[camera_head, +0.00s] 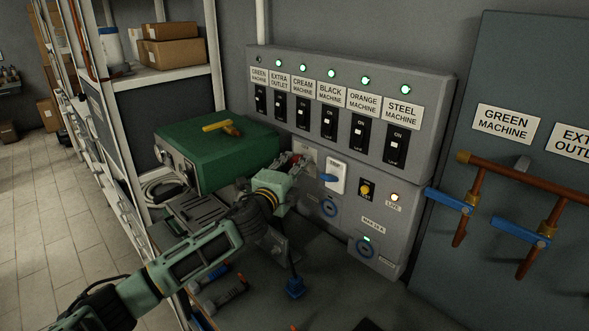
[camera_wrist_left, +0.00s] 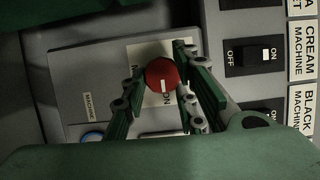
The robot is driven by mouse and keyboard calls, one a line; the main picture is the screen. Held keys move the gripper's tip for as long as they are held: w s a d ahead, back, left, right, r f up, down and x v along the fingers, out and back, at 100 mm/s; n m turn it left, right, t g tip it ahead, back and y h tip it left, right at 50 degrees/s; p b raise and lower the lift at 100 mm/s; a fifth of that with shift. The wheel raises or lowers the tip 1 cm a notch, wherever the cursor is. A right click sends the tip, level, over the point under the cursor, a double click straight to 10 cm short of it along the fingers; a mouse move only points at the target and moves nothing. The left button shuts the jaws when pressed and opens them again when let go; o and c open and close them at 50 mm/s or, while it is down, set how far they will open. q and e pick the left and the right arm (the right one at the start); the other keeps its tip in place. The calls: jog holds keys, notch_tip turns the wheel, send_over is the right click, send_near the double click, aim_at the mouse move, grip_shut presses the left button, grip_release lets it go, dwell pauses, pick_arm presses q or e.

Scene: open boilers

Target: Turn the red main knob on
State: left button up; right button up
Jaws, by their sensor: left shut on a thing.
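The red main knob (camera_wrist_left: 161,73) sits on a light label plate (camera_wrist_left: 155,98) in the left wrist view. Its white mark lies on the side toward the letters ON. My left gripper (camera_wrist_left: 158,92) has one finger on each side of the knob and is shut on it. In the head view my left gripper (camera_head: 293,168) reaches the lower part of the grey control panel (camera_head: 432,95) and mostly hides the knob. My right gripper is in neither view.
A row of labelled black switches (camera_head: 328,124) with green lamps runs above the gripper. Just right is a white switch with a blue handle (camera_head: 329,178). A green machine (camera_head: 235,155) stands left. Blue-handled pipe valves (camera_head: 449,200) are at right.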

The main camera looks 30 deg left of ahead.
pick_arm(q)
jog(key=shift+f, duration=0.6)
jog(key=o, duration=1)
jog(key=shift+r, duration=0.15)
jog(key=shift+r, duration=0.15)
jog(key=s, duration=1.2)
jog(key=shift+d, duration=0.35)
